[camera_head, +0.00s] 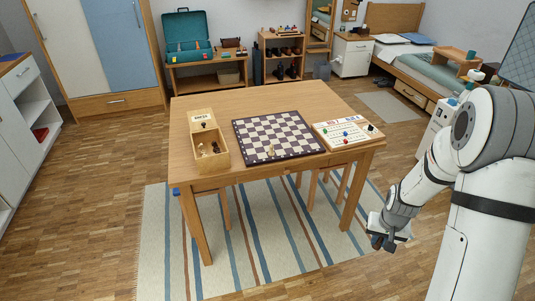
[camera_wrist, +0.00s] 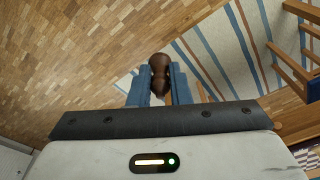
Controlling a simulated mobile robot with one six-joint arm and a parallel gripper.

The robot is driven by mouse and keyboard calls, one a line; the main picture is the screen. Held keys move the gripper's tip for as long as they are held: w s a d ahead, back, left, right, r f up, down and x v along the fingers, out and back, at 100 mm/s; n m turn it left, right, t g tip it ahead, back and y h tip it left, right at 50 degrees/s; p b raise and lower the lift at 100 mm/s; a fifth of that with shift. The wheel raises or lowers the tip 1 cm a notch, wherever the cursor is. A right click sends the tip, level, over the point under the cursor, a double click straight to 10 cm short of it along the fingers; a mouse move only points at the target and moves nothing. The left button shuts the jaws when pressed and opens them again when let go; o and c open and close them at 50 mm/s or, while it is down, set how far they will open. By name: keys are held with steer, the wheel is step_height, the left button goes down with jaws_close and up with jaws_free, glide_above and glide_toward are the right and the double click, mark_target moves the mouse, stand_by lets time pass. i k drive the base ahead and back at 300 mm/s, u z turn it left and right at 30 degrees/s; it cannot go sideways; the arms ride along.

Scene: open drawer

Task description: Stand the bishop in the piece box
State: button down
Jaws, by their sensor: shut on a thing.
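The piece box (camera_head: 225,158) is a light wooden open box at the table's left end, with several small pieces inside. Dark and pale shapes show in it, too small to name. My gripper (camera_head: 384,241) is low at the right, beyond the table's front right corner and over the floor, well away from the box. In the wrist view, the blue fingers of my gripper (camera_wrist: 158,85) are shut on a dark brown turned chess piece (camera_wrist: 159,64). Its rounded end points away from the palm; its other end is partly hidden. I cannot confirm that it is the bishop.
The chessboard (camera_head: 252,131) lies mid-table with a pale piece (camera_head: 271,150) near its front edge. A white game board (camera_head: 343,133) and a dark piece (camera_head: 370,127) are at the right. The table's front edge (camera_head: 290,168) lies between my gripper and the box. A striped rug (camera_head: 262,266) covers the floor.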

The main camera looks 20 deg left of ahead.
mark_target(207, 146)
steer(key=u, duration=1.65)
steer(key=i, duration=0.95)
steer(key=u, duration=0.15)
